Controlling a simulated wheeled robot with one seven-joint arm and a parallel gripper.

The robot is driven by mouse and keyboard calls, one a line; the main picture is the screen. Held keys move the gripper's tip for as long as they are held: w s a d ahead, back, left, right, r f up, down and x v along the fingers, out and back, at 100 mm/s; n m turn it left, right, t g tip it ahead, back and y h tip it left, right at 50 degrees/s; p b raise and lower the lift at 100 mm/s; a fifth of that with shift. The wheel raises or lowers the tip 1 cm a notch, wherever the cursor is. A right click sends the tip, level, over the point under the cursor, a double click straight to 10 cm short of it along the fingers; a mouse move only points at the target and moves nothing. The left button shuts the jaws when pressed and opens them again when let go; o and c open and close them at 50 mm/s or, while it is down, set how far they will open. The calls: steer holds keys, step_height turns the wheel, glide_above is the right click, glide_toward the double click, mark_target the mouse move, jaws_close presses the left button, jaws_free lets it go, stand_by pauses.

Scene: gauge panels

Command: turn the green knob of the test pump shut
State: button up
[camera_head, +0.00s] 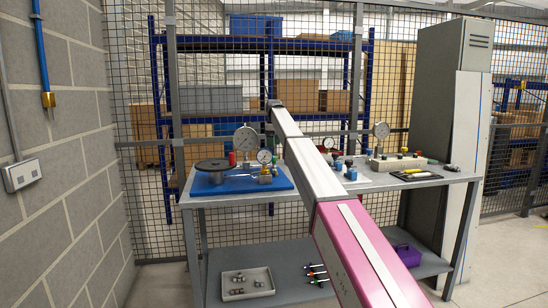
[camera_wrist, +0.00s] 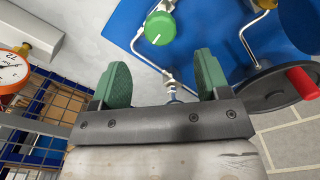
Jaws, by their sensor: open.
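The green knob (camera_wrist: 160,28) of the test pump shows at the top of the wrist view, with a white line on its face. It sits at the edge of the pump's blue base (camera_wrist: 215,25), among thin metal pipes. My gripper (camera_wrist: 160,68) is open, its two green fingers spread apart and nothing between them. The knob lies beyond the fingertips, apart from them. In the head view the test pump's blue base (camera_head: 210,189) stands on the left of the bench.
A black handwheel with a red handle (camera_wrist: 300,82) is right of the gripper in the wrist view. An orange-rimmed gauge (camera_wrist: 12,68) is at the left. The bench (camera_head: 400,185) holds other fittings at right; a tray (camera_head: 247,283) sits on the lower shelf.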

mark_target(274, 160)
step_height(274, 160, down, 7)
steer(key=shift+f, duration=0.1)
steer(key=shift+c, duration=0.3)
steer(key=c, duration=0.9)
